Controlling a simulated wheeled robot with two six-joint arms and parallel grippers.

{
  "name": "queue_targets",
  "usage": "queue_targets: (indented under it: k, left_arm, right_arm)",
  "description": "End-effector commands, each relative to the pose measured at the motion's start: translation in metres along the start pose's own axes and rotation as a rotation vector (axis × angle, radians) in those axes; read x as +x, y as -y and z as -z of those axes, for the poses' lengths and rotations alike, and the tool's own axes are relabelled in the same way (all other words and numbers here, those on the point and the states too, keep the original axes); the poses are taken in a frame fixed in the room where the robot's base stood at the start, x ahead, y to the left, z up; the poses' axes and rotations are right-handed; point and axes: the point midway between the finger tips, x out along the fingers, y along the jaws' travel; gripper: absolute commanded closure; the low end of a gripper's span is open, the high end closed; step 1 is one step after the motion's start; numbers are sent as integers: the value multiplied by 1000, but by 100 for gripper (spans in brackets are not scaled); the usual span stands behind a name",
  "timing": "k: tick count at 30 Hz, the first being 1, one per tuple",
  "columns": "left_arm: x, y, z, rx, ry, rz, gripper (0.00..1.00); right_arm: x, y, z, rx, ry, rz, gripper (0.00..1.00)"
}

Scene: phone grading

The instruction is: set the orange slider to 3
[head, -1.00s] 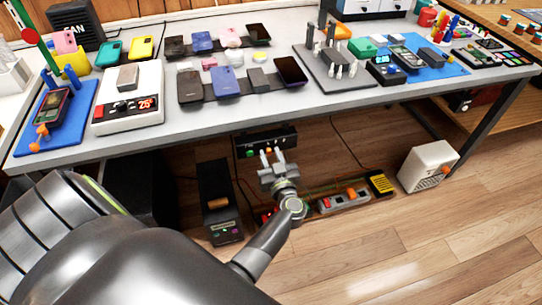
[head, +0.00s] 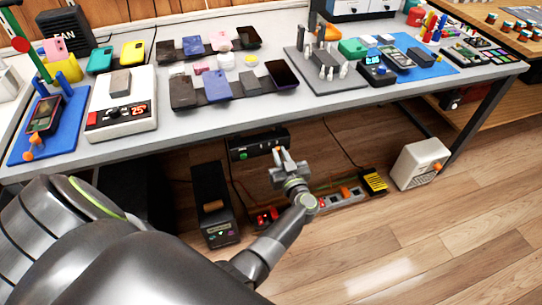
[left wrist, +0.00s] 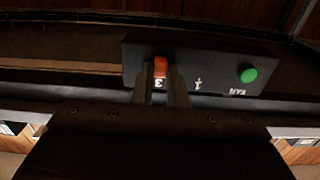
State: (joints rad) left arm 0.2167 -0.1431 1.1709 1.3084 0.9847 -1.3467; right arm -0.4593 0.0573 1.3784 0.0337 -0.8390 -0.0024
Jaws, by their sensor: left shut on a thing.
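A black control box (head: 258,143) is mounted under the front edge of the table, with a green button (head: 243,155) at its left end. In the left wrist view its orange slider (left wrist: 160,66) is at the mark 3, which shows just below it. The mark 1 is between the slider and the green button (left wrist: 248,75). My left gripper (head: 284,158) is at the right part of the box, shut on the orange slider. Its two fingers (left wrist: 161,86) are on either side of the slider. My right gripper is in neither view.
The table (head: 230,128) above carries phones, cases and a grey device. On the floor below are a dark box (head: 211,205), a power strip (head: 340,196), a yellow-and-black block (head: 374,181) and a white heater-like box (head: 420,163). Cables hang behind the gripper.

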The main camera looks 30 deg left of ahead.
Motion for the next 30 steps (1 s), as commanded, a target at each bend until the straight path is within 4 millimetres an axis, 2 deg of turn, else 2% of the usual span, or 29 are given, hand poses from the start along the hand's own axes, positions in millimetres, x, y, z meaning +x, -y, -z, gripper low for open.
queue_targets:
  k: [11,12,16,29,30]
  left_arm:
    - [0,-6,1,-3,0,-4,100]
    - [0,-6,1,-3,0,-5,84]
    - [0,-6,1,-3,0,-3,67]
    - [-2,-4,1,0,0,-1,65]
    - [-3,-4,1,1,1,-2,65]
  right_arm:
    - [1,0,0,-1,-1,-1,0]
    - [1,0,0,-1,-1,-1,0]
    - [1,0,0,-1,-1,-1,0]
    - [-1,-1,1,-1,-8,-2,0]
    - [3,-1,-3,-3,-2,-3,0]
